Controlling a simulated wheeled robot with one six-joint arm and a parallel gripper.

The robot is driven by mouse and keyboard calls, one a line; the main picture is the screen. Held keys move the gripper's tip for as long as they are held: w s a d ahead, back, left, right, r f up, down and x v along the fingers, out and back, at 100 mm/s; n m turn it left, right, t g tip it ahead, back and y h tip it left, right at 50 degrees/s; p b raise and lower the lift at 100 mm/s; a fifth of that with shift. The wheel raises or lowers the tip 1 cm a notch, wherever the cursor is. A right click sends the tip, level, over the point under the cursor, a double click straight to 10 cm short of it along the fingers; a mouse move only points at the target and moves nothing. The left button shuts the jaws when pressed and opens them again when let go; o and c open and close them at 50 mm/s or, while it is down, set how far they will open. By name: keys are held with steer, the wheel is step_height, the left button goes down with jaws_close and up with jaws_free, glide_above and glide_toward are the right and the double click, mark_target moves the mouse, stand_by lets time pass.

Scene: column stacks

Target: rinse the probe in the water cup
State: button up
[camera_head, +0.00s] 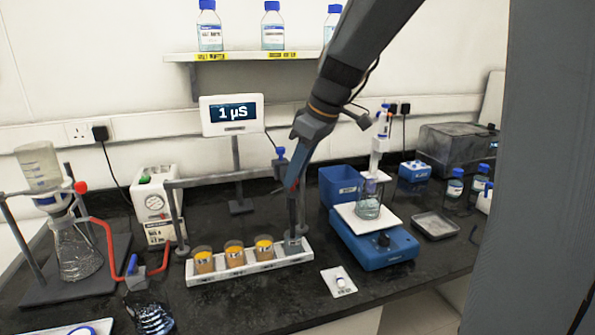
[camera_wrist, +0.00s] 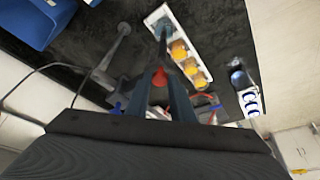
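A white rack (camera_head: 232,270) on the black bench holds several cups in a row. Three cups hold yellow-orange stuff; the rightmost, clear one (camera_head: 292,246) looks like the water cup and is also at the rack's far end in the wrist view (camera_wrist: 163,28). The probe, with a blue cap (camera_head: 280,151) and a cable to the meter, is upright at the end of a grey crossbar. My gripper (camera_head: 290,184) is beside and just below that cap, above the rack's right end. A red piece (camera_wrist: 159,79) shows between its fingers; whether they grip the probe is unclear. The probe's tip is not clear.
The meter (camera_head: 232,115) reads 1 µS. A blue stirrer (camera_head: 375,243) with a beaker (camera_head: 369,203) stands to the right. A blue bin (camera_head: 340,187) is behind it. A flask stand is at left. A small white pad (camera_head: 338,282) lies in front.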

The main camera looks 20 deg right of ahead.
jaws_close()
step_height(320, 180, up, 6)
steer(key=p, duration=0.2)
steer(key=shift+f+p, duration=0.15)
steer(key=shift+p, duration=0.25)
steer(key=shift+w+r, duration=0.1)
steer(key=shift+r, duration=0.25)
steer(key=shift+o, duration=2.2)
jaws_free()
steer(key=b+v, duration=0.1)
steer(key=v, duration=0.6)
steer(key=shift+r+b, duration=0.3)
steer(key=shift+b, duration=0.1)
steer(key=shift+d, duration=0.1)
